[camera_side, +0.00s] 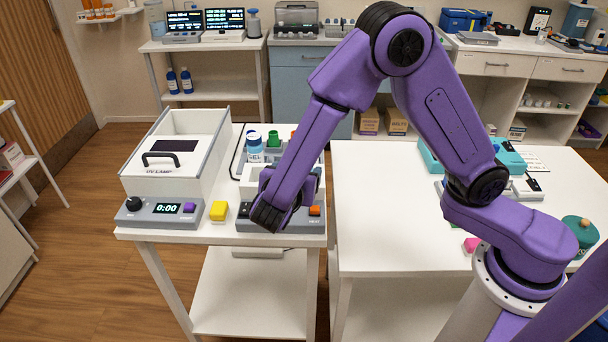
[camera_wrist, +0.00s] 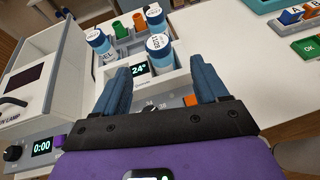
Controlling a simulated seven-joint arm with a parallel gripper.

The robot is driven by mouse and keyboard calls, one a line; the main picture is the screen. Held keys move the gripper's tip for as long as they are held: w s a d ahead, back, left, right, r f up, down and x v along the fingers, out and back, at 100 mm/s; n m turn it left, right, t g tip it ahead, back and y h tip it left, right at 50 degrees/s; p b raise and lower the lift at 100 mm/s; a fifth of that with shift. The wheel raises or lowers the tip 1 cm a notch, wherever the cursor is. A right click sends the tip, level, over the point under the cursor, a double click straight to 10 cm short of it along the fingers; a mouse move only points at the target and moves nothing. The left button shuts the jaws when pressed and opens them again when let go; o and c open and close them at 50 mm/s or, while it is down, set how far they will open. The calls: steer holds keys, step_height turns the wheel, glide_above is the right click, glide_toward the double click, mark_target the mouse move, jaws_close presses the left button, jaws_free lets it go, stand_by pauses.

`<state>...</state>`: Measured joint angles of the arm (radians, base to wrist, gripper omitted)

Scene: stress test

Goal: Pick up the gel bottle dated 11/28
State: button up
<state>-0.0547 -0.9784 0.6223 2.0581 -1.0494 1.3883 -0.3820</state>
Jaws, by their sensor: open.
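Three blue-capped bottles with white labels show in the wrist view: one at left (camera_wrist: 99,42) whose label partly reads like GEL, one at the back (camera_wrist: 155,18), and one nearest (camera_wrist: 160,50) in front of it. Their dates are too small or turned to read, so I cannot tell which is 11/28. In the side view one such bottle (camera_side: 254,150) stands upright at the left of the heater; my arm hides the others. My gripper (camera_wrist: 162,78) is open and empty, with its fingers short of the nearest bottle. It hangs over the heater's front in the side view (camera_side: 266,218).
A white heater block with a 24° display (camera_wrist: 139,69) lies below the fingers. Green (camera_wrist: 139,22) and orange (camera_wrist: 118,29) items stand among the bottles. A white lamp box (camera_side: 190,177) with a 0:00 timer (camera_side: 167,209) and a yellow block (camera_side: 219,211) are at left.

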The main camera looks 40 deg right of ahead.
steer(key=x, duration=1.1)
steer(key=shift+w+a+f, duration=0.1)
steer(key=shift+a+f, duration=0.1)
steer(key=c, duration=1.1)
